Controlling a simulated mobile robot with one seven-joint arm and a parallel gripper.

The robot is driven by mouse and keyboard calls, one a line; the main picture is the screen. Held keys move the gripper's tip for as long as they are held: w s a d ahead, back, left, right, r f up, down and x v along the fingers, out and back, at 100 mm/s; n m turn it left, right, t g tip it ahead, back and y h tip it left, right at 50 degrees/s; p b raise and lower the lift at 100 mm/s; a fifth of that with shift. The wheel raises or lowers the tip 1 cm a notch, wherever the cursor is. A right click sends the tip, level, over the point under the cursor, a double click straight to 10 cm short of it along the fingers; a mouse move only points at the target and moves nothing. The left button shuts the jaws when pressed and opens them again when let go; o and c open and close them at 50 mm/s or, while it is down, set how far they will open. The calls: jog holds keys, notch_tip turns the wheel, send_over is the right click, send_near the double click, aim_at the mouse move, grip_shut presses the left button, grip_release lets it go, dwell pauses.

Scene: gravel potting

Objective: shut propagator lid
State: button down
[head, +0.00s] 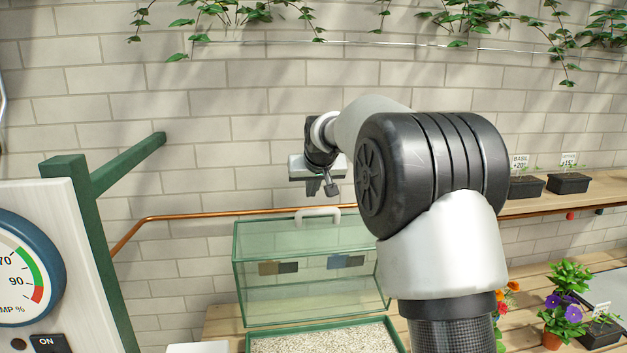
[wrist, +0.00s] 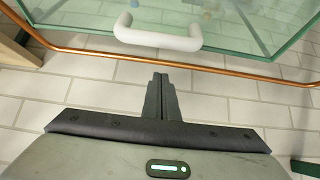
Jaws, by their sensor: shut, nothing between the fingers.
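The propagator lid (head: 305,290) is a clear glass cover with green edges, standing raised open behind its base. Its white handle (head: 318,213) is at the top edge, and it also shows in the wrist view (wrist: 158,38). The propagator base (head: 249,345) has a green rim and pale gravel inside; its near part is cut off by the frame. My gripper (head: 331,190) is above the handle in the head view, apart from it. In the wrist view its fingers (wrist: 160,76) are shut together and empty, pointing toward the handle.
A copper pipe (head: 220,214) runs along the brick wall behind the lid. A green post (head: 85,240) and a gauge panel (head: 20,285) stand at left. Potted flowers (head: 565,310) stand on the wooden bench at right. A shelf with seedling pots (head: 570,183) is at far right.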

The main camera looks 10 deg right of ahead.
jog(key=s, duration=0.1)
jog(key=s+f, duration=0.1)
jog(key=s, duration=0.1)
jog(key=shift+f, duration=0.1)
jog(key=shift+s+f, duration=0.2)
jog(key=shift+s, duration=0.15)
jog(key=shift+s+f+b, duration=0.1)
jog(key=shift+b, duration=0.35)
